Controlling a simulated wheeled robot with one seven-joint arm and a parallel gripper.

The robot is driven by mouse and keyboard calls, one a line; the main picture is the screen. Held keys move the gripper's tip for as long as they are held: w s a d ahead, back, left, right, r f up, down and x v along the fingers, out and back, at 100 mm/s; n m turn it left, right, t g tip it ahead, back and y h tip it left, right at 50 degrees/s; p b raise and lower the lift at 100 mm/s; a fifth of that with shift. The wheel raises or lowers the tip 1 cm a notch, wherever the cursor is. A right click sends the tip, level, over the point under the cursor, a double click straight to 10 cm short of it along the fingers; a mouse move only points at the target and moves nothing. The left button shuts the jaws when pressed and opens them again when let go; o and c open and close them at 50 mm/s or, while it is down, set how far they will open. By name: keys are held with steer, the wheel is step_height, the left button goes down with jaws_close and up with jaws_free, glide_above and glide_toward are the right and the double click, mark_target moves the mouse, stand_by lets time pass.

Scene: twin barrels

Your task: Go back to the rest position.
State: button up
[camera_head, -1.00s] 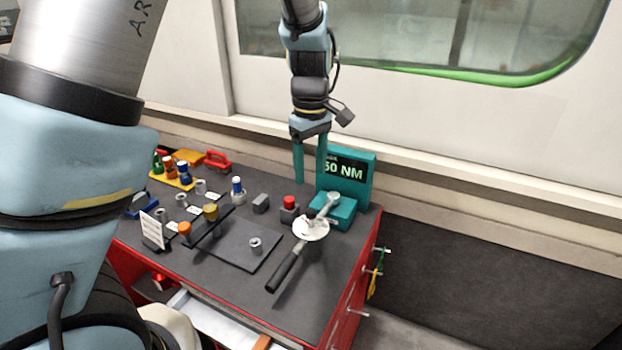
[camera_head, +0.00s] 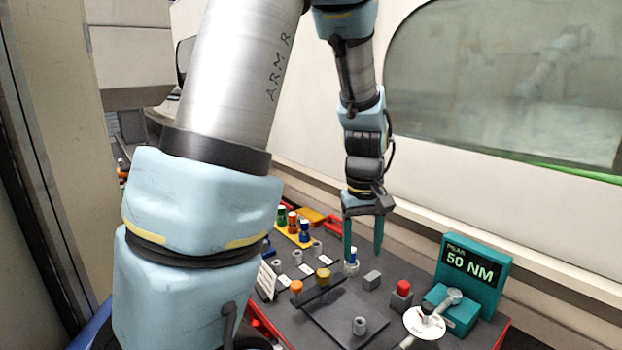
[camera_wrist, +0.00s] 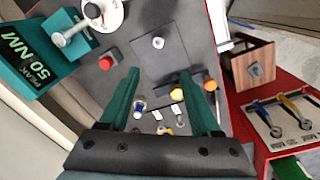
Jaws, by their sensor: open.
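My gripper (camera_head: 362,236) is open and empty, its two teal fingers pointing down above the dark worktop. In the head view its fingertips overlap a small blue-and-white piece (camera_head: 351,264); the gap in height is hard to judge. In the wrist view my gripper (camera_wrist: 155,90) has its fingers spread, with the blue-and-white piece (camera_wrist: 138,110) and white labels seen between them. Nothing is held.
The teal "50 NM" tester (camera_head: 470,272) stands right, with a torque wrench (camera_head: 425,322) on it. A red button (camera_head: 403,288), grey block (camera_head: 372,280) and several sockets stand on the worktop.

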steer(key=s+a+m+t, duration=0.1)
steer(key=s+a+m, duration=0.2)
steer(key=a, duration=1.4)
steer(key=shift+s+a+r, duration=0.3)
steer(key=shift+s+r, duration=0.05)
steer(key=shift+s, duration=0.3)
